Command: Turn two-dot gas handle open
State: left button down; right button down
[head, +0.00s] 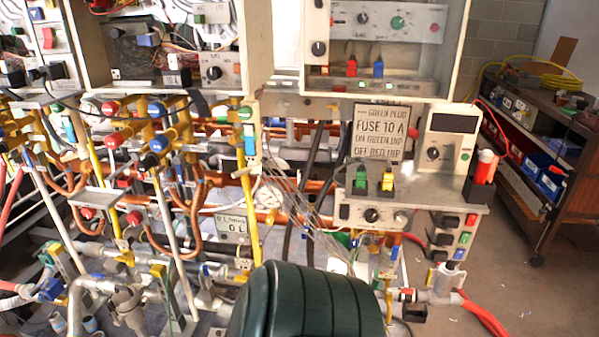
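Neither of my grippers shows in the head view. Yellow gas pipework (177,134) is at the left, below the open cabinets. Several coloured round knobs sit on it, including a red one (110,108), a blue one (157,143) and a green one (245,112). A yellow pipe (247,205) runs down from near the green knob. More small yellow fittings (123,250) show lower left. Dot marks are too small to make out, so I cannot tell which handle is the two-dot one or whether it is open.
A dark green ribbed rounded object (305,305) fills the bottom middle and hides what is behind it. Loose cables and red hoses hang about. Bare floor (535,290) is at the right, beside a shelf cart (530,150).

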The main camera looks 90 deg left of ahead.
aim_at(242, 278)
jog(key=u, duration=3.25)
